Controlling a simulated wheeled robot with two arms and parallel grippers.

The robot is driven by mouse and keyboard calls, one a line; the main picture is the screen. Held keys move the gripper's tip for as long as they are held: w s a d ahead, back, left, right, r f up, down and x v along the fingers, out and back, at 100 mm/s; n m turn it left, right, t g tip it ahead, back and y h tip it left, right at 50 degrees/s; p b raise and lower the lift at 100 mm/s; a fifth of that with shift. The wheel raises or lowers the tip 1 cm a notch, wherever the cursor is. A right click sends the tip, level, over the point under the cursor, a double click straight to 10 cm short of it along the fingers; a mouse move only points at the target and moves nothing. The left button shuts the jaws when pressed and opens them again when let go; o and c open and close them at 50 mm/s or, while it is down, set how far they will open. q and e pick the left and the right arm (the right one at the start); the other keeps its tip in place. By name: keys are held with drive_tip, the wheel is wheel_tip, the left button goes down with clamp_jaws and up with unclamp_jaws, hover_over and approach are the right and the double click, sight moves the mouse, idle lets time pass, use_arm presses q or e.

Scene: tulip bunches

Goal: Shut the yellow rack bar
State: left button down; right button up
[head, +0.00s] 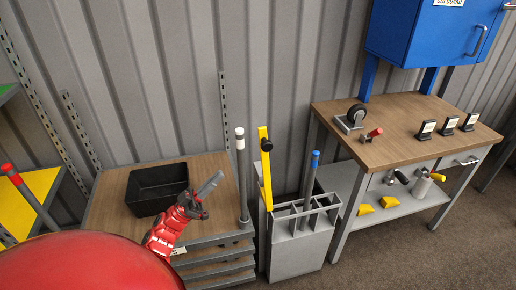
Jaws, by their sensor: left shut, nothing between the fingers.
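The yellow rack bar (264,180) stands upright at the left side of the grey rack (297,255), swung up from its top. It has a black knob (267,145) near its upper end. A rod with a blue tip (310,185) stands in one of the rack's compartments. My left gripper (216,178) is shut and empty, over the wooden bench to the left of the bar and apart from it. My right gripper is out of view.
A black bin (157,188) sits on the wooden bench (112,205). A white-tipped grey post (242,175) stands between my left gripper and the bar. A workbench (390,140) with clamps and small stands is at the right, below a blue cupboard (435,35).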

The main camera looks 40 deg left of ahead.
use_arm(q)
drive_tip(key=w+d+f+p+x, duration=0.1)
drive_tip(key=f+p+x, duration=0.1)
drive_tip(key=x, duration=1)
drive_tip(key=shift+p, duration=0.3)
drive_tip(key=shift+w+d, duration=0.15)
drive_tip(key=shift+w, duration=0.05)
